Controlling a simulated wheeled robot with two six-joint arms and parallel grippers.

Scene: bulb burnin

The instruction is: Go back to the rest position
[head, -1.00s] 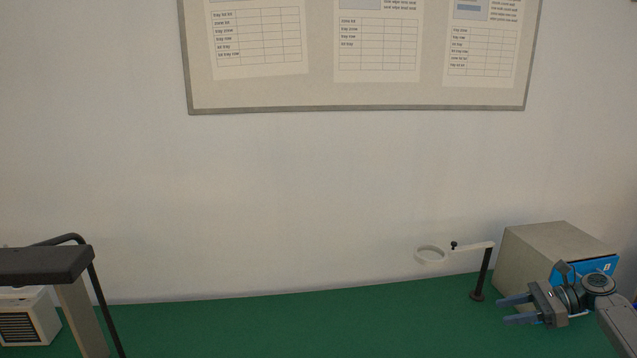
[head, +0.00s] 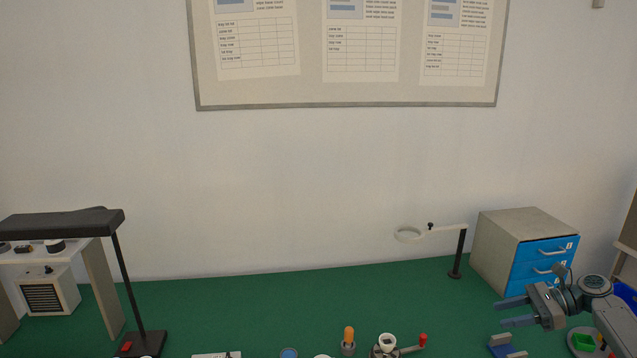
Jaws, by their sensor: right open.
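My right gripper (head: 515,312) is at the lower right of the head view, its blue fingers pointing left and spread apart with nothing between them. It is in front of the drawer cabinet, above the green bench top (head: 240,300). My left gripper does not show.
A grey cabinet with blue drawers (head: 543,262) and a ring magnifier on a post (head: 459,255) stand at the back right. A black lamp (head: 70,222) stands at left. An orange-topped item (head: 348,338), a red-knobbed lever device (head: 387,346) and a blue block (head: 503,346) line the bottom edge.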

